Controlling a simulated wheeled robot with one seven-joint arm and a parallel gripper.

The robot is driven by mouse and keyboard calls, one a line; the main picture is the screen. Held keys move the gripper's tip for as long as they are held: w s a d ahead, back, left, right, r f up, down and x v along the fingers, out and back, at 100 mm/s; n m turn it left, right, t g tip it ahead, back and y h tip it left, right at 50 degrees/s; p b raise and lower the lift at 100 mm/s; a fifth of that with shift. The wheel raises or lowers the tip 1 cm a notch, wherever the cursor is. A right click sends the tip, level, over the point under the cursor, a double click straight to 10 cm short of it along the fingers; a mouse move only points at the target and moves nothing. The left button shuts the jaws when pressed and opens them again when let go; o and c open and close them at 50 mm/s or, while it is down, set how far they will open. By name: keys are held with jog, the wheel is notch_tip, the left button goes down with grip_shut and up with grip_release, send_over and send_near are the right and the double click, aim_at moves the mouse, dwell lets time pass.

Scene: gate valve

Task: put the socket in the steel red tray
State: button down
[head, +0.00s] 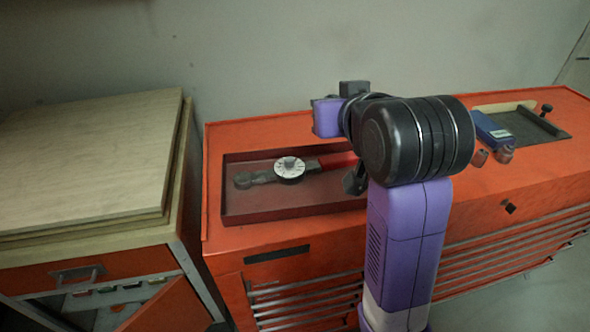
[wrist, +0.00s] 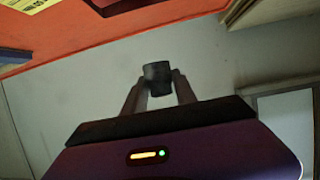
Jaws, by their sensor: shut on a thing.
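The red steel tray (head: 290,214) sits on the orange cabinet top in the head view, left of my arm. A torque wrench with a round dial (head: 289,168) lies in it. In the wrist view, my gripper (wrist: 158,88) is shut on a small dark cylinder, the socket (wrist: 157,72), held between the fingertips. In the head view my wrist and arm cover the tray's right end. A dark part shows by the tray's right side there, but I cannot tell whether it is a finger or the socket.
The orange cabinet (head: 225,255) has free top around the tray. At right lie a blue box (head: 492,131), small reddish cylinders (head: 480,157) and a dark plate (head: 530,122). Stacked wooden boards (head: 90,160) stand on a cabinet at left. A wall rises behind.

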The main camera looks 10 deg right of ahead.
aim_at(323, 196)
jog(key=shift+w+f, duration=0.25)
notch_tip(323, 196, down, 19)
jog(key=shift+f+b, duration=0.2)
jog(key=shift+b, duration=0.2)
jog(key=shift+f, duration=0.2)
jog(key=c, duration=1)
grip_release()
jog(key=shift+r, duration=0.1)
